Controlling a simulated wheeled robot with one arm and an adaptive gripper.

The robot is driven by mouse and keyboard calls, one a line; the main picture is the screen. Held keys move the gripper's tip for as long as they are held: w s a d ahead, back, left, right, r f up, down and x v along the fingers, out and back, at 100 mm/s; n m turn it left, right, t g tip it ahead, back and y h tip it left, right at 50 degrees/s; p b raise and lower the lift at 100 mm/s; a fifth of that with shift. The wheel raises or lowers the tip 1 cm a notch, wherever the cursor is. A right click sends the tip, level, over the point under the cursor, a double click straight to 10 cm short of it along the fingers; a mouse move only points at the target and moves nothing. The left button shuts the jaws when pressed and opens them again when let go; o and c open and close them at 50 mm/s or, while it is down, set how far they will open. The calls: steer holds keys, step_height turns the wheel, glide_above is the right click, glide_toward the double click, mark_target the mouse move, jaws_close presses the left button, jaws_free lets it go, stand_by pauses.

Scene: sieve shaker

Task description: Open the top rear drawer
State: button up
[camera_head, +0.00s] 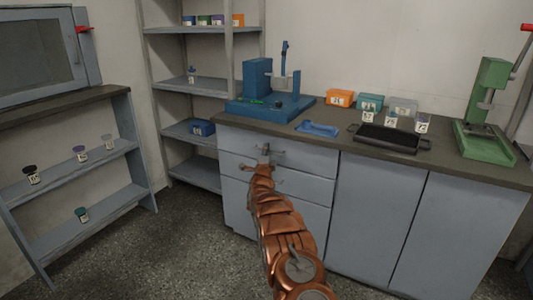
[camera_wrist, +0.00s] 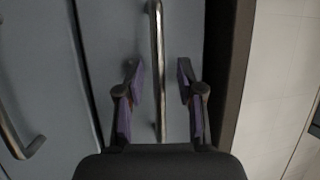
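The top drawer (camera_head: 312,158) is the blue-grey front just under the countertop, and it looks flush with the cabinet. Its metal bar handle (camera_wrist: 158,70) runs between the two fingers of my gripper (camera_wrist: 160,78) in the wrist view. The purple-padded fingers are open, one on each side of the bar, with a visible gap on both sides. In the head view, my gripper (camera_head: 264,154) is at the top drawer's front and partly hides its handle. How deep the bar sits between the fingers is hard to tell.
A second drawer (camera_head: 305,188) lies just below; its handle (camera_wrist: 22,145) shows at the left in the wrist view. The countertop (camera_head: 435,165) overhangs above, carrying a blue machine (camera_head: 257,80), a black tray (camera_head: 388,138) and a green press (camera_head: 488,110). The floor before the cabinet is clear.

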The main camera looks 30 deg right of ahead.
steer(key=shift+c, duration=0.4)
jaws_close()
